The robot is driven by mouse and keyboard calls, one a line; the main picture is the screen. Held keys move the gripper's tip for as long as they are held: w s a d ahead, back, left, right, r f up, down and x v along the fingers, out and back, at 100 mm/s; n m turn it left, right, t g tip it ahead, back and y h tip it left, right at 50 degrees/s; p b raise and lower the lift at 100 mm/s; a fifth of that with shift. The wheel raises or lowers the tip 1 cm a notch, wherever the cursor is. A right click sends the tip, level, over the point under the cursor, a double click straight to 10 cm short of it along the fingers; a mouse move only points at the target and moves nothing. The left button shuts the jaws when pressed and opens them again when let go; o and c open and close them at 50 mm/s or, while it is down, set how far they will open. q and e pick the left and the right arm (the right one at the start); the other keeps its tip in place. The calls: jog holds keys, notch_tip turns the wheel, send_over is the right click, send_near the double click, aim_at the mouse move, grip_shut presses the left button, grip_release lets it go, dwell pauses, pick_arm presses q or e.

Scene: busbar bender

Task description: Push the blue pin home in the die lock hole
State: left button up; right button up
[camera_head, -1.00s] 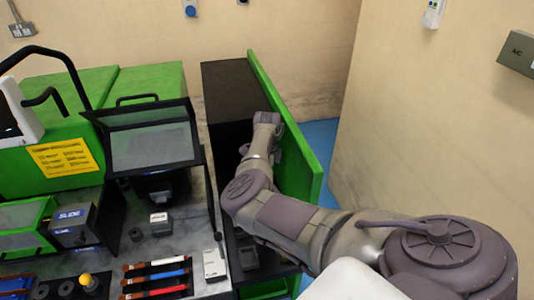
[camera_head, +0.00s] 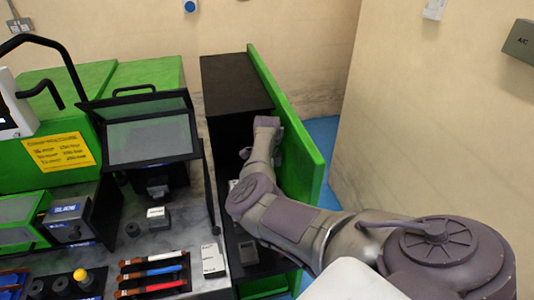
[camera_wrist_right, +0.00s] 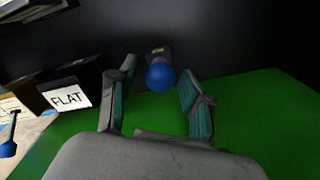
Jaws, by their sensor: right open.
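A blue ball-headed pin (camera_wrist_right: 160,77) shows in the right wrist view, in front of a small grey block (camera_wrist_right: 159,53). My right gripper (camera_wrist_right: 155,92) is open, with one finger on each side of the blue ball. A gap shows between the ball and each finger. How deep the pin sits and the hole itself are hidden. In the head view my right arm reaches into the dark bay beside the green panel, and its fingers cannot be made out. My left gripper is in neither view.
The green panel (camera_head: 290,130) stands close to the right of my arm. In the wrist view, a block with a FLAT label (camera_wrist_right: 70,97) and another blue knob (camera_wrist_right: 8,150) are at left. A rack of coloured-handled tools (camera_head: 153,275) lies on the bench.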

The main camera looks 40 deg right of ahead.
grip_shut()
jog(key=shift+r, duration=0.1)
jog(key=shift+r, duration=0.2)
jog(key=shift+r+p, duration=1.5)
jog(key=shift+p, duration=0.15)
jog(key=shift+r, duration=0.2)
notch_tip(320, 180, up, 5)
jog(key=p, duration=0.4)
jog(key=shift+p, duration=0.35)
jog(key=shift+f, duration=0.1)
